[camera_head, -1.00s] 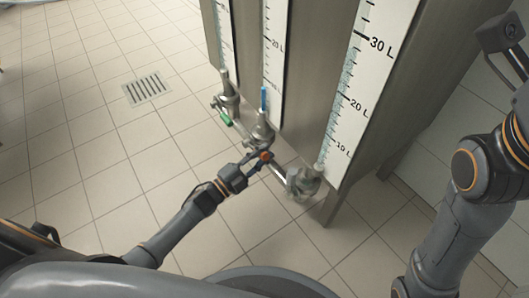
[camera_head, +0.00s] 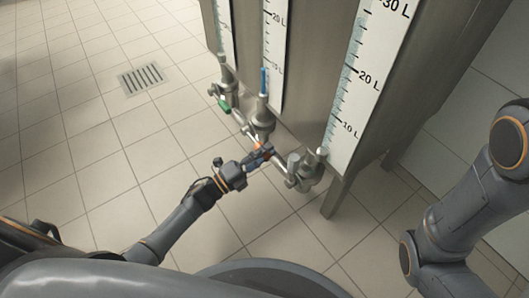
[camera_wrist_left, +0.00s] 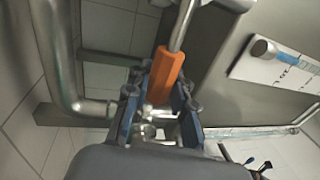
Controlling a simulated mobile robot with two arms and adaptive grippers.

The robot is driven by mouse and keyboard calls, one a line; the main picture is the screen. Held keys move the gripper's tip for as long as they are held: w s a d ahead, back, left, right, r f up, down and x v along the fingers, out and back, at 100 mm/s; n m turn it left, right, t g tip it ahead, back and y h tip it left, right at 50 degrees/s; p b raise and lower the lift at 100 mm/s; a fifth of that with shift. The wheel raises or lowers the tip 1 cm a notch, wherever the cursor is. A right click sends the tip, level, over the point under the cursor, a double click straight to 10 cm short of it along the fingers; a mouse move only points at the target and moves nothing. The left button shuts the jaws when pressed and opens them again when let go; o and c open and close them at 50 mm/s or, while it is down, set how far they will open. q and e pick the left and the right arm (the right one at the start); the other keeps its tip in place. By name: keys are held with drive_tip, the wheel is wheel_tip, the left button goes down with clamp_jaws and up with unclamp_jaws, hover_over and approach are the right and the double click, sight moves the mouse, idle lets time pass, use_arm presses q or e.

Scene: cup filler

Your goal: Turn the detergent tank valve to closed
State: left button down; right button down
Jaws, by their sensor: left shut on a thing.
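An orange valve handle on a metal stem sits between my left gripper's blue fingers (camera_wrist_left: 162,74) in the left wrist view, where the handle (camera_wrist_left: 166,76) shows clearly. The gripper is shut on it. In the head view my left gripper (camera_head: 261,157) is at the outlet pipes below the tanks, and only a bit of orange shows past its fingers. A blue valve handle (camera_head: 264,80) stands upright on the middle outlet. A green valve handle (camera_head: 223,105) lies at the left outlet. No label naming the detergent tank is readable. My right gripper is out of view.
Steel tanks with litre scales (camera_head: 364,80) stand above the outlets at the upper right. A tank leg (camera_head: 333,196) reaches the floor beside the right outlet (camera_head: 304,172). The tiled floor at left is clear, with a flat drain grate (camera_head: 141,79).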

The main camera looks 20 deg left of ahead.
use_arm(q)
drive_tip(key=shift+s+f, duration=0.1)
drive_tip(key=shift+f, duration=0.15)
drive_tip(key=c, duration=1.3)
unclamp_jaws()
drive_tip(key=shift+o, duration=1)
drive_tip(key=shift+r, duration=0.1)
drive_tip(key=v, duration=1.2)
drive_tip(key=shift+a, duration=0.1)
